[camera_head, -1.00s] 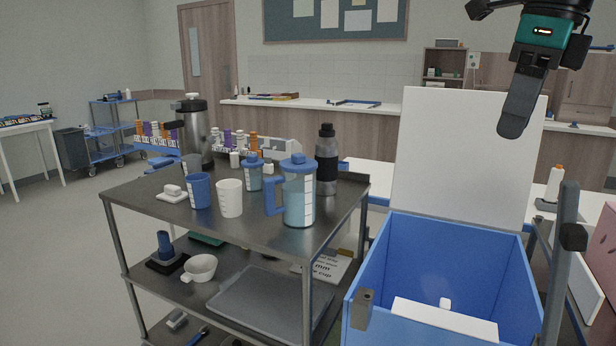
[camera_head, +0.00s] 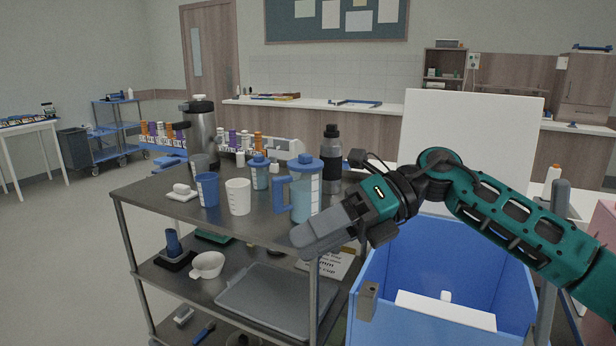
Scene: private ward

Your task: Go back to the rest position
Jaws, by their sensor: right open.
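My right gripper (camera_head: 318,232) is in the head view, its arm coming in from the right. It is at the front right corner of the metal cart, in front of the blue-lidded pitcher (camera_head: 305,188), and covers part of it. The gripper is seen side-on, and I see nothing held in it. The right forearm, green and black, passes across the blue bin (camera_head: 400,262) and its raised white lid (camera_head: 470,125). My left gripper is not in view.
The metal cart (camera_head: 262,222) carries a blue cup (camera_head: 207,190), a white measuring cup (camera_head: 238,197), a dark bottle (camera_head: 331,150) and a steel flask (camera_head: 201,130). A grey tray (camera_head: 270,300) lies on its lower shelf. The floor at left is open.

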